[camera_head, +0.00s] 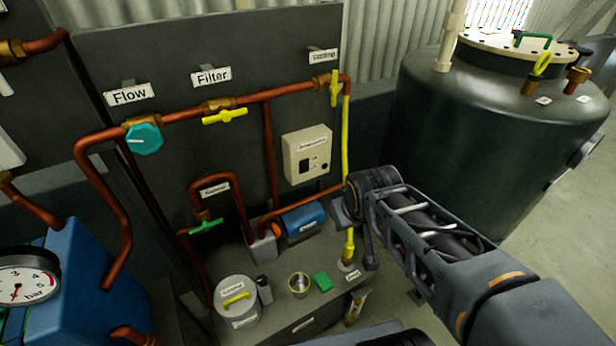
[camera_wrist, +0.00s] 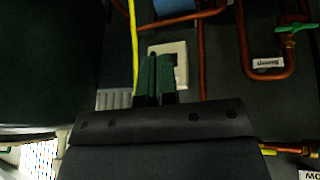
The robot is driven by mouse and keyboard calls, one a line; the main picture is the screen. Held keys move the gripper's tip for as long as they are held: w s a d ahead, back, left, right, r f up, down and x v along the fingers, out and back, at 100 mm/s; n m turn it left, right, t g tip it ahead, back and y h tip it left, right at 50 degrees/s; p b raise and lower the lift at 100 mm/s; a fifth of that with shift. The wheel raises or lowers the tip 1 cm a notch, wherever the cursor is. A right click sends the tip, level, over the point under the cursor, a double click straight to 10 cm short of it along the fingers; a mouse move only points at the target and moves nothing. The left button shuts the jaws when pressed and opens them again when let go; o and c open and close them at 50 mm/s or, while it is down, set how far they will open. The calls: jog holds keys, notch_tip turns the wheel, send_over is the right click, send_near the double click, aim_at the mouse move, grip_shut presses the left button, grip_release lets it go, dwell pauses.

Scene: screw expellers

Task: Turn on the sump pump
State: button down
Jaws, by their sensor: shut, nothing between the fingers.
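A beige switch box (camera_head: 307,154) is mounted on the dark panel, with a small label at its top that I cannot read surely. It has a dark switch and a round dark knob on its face. I cannot tell the switch's position. In the wrist view, the box (camera_wrist: 180,52) appears upside down behind my gripper (camera_wrist: 158,60). My gripper's dark green fingers are together and empty, and cover part of the box. I cannot tell whether they touch it. A blue motor-like unit (camera_head: 303,220) lies below the box, beside copper pipes.
A yellow pipe (camera_head: 345,140) runs down just right of the box. A large dark green tank (camera_head: 480,120) stands at the right. Valves labelled Flow (camera_head: 143,138) and Filter (camera_head: 225,117) sit on the upper copper pipe. A lidded pot (camera_head: 236,302) stands on the low bench.

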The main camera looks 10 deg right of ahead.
jog(key=w+d+f+n+t+y+b, duration=0.1)
jog(key=w+f+n+t+y+b, duration=0.2)
jog(key=w+f+n, duration=0.6)
jog(key=w+d+f+n+t+y+b, duration=0.2)
jog(key=w+f+n+t+b, duration=0.5)
jog(key=w, duration=0.8)
notch_tip(320, 180, down, 2)
jog(key=n+b, duration=0.3)
jog(key=n, duration=0.1)
jog(key=shift+w+y, duration=0.15)
jog(key=shift+y, duration=0.25)
jog(key=shift+w+a+f, duration=0.1)
send_near(305, 171)
jog(key=x, duration=0.7)
jog(key=shift+w+p, duration=0.25)
jog(key=shift+p, duration=0.1)
jog(key=shift+f, duration=0.15)
